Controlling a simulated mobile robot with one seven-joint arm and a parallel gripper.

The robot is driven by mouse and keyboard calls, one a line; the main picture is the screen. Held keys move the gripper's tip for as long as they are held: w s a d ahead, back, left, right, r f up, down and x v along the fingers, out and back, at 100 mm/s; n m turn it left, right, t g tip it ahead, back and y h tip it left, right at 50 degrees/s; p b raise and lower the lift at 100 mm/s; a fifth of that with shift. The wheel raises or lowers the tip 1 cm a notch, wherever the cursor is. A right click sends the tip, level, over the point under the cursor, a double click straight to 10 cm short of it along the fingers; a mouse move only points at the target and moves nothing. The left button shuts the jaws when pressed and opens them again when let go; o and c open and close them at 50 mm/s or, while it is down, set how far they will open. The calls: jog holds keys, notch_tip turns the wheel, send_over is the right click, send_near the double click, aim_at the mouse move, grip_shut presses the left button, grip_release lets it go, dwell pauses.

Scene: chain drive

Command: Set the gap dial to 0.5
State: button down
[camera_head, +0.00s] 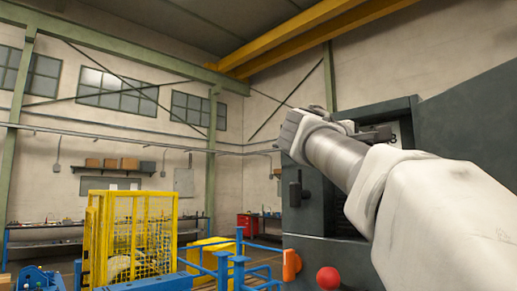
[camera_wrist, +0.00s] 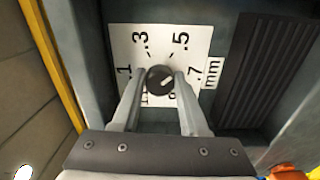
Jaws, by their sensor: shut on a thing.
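The gap dial (camera_wrist: 153,84) is a small round black knob with a short white pointer line. It sits on a white scale plate (camera_wrist: 122,38) marked .1, .3, .5 and .7 mm, with lower marks partly hidden. The pointer aims right and slightly up, seemingly between .5 and .7; the exact reading is too small to tell. My gripper (camera_wrist: 161,75) is shut on the knob, one finger on each side. In the head view, a bit of the white plate (camera_head: 394,138) shows in a dark recess behind my wrist, and the knob is hidden.
The dark machine cabinet (camera_head: 460,120) stands at right, with a black handle (camera_head: 295,188), an orange part (camera_head: 291,265) and a red knob (camera_head: 328,278). In the wrist view, a ribbed dark panel (camera_wrist: 262,70) lies right of the plate. A yellow mesh cage (camera_head: 140,235) stands at left.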

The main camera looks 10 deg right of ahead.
jog(key=shift+r+n+p, duration=0.1)
jog(key=shift+n+p, duration=0.65)
jog(key=shift+n, duration=1.15)
jog(key=shift+c, duration=2.1)
grip_release()
jog(key=shift+a, duration=0.1)
